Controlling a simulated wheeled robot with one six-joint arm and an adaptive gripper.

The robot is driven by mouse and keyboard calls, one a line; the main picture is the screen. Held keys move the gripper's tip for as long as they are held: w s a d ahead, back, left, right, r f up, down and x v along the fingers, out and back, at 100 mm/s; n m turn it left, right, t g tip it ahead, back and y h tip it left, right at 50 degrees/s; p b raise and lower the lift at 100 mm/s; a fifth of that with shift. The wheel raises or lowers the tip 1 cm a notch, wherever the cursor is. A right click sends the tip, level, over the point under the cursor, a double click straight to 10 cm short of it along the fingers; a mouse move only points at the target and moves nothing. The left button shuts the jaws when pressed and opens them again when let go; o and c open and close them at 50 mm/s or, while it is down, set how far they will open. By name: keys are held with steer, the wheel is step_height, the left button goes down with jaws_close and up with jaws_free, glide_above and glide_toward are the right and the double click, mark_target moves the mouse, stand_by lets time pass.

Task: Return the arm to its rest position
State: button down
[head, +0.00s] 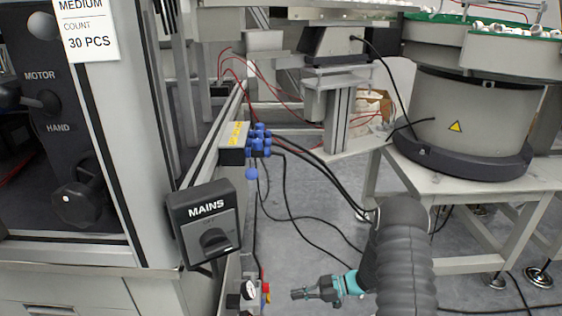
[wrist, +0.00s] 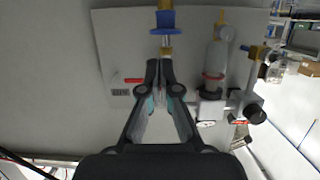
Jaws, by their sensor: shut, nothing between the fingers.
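My gripper (head: 298,293) shows low in the head view, at the end of my arm, with its fingers pointing left. In the wrist view its two dark fingers (wrist: 160,66) come together at the tips, and no object shows between them. The fingertips appear just below a yellow and blue fitting (wrist: 166,20) in that view; I cannot tell how far apart they are in depth.
A MAINS switch box (head: 207,222) and a gauge (head: 248,290) are left of my gripper. A bowl feeder (head: 480,120) stands on a table at right. Black cables (head: 300,215) lie across the floor. The wrist view shows an air filter unit (wrist: 214,70).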

steer(key=w+d+f+m+t+h, duration=0.3)
steer(key=w+f+h, duration=0.1)
steer(key=f, duration=0.3)
steer(key=w+d+m+t+h, duration=0.25)
steer(key=d+h, duration=0.35)
steer(key=d, duration=0.3)
steer(key=s+d+r+m+g+h, duration=0.1)
steer(key=s+d+r+m+h, duration=0.25)
steer(key=r, duration=0.25)
steer(key=s+d+r+m+g+h, duration=0.1)
steer(key=s+d+r+m+h, duration=0.15)
steer(key=d+r, duration=0.35)
steer(key=s+a+r+m, duration=0.2)
steer(key=s+a+r, duration=0.2)
steer(key=s+r, duration=0.5)
steer(key=s+a+r+m+t+p, duration=0.1)
steer(key=s+a+r, duration=0.3)
steer(key=s+r, duration=0.6)
steer(key=s+a+r+m+t+y, duration=0.1)
steer(key=s+a+r+m, duration=0.2)
steer(key=s+r, duration=0.7)
step_height(320, 180, up, 6)
steer(key=shift+a+f+p, duration=0.25)
steer(key=shift+a+p, duration=0.15)
steer(key=shift+a, duration=0.55)
steer(key=shift+m, duration=0.25)
